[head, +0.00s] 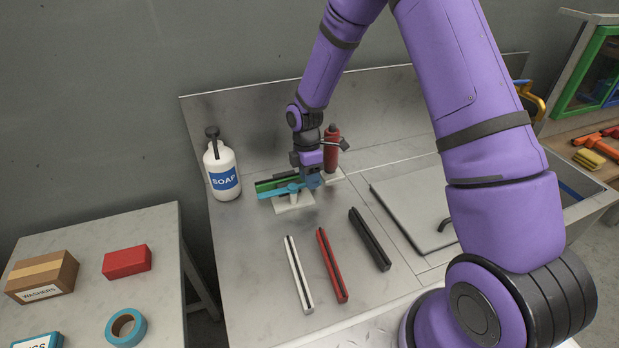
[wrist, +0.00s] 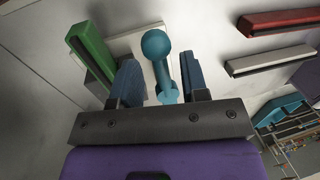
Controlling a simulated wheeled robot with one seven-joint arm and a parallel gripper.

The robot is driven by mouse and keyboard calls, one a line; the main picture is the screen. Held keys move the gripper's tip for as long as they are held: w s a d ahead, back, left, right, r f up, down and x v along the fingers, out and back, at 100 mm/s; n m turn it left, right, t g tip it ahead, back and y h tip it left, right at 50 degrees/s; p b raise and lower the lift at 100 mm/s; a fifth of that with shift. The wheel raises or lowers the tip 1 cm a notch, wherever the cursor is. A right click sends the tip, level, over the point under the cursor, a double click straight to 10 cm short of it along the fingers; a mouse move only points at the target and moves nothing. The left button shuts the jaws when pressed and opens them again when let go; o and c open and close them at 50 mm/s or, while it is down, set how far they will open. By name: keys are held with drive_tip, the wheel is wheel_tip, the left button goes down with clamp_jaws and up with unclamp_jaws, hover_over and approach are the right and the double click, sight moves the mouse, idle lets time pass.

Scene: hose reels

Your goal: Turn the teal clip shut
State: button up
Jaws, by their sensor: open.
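The teal clip (head: 283,190) sits on a pale base plate (head: 293,204) at the back of the metal counter. In the wrist view its teal lever with a round knob (wrist: 156,45) points away from my gripper. My gripper (head: 310,181) is down at the right end of the clip. In the wrist view, my gripper (wrist: 160,78) is open, with one blue finger on each side of the lever and gaps showing. A green bar (wrist: 88,48) lies beside the clip, and shows behind it in the head view (head: 270,183). The clip's far end is partly hidden by my gripper.
A soap bottle (head: 221,168) stands left of the clip, and a red bottle (head: 331,150) stands close behind my gripper. White (head: 298,275), red (head: 332,266) and black (head: 370,240) bars lie in front. A grey lid (head: 420,205) is at right.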

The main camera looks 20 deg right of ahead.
drive_tip(key=shift+f, duration=0.15)
drive_tip(key=shift+c, duration=0.5)
clamp_jaws()
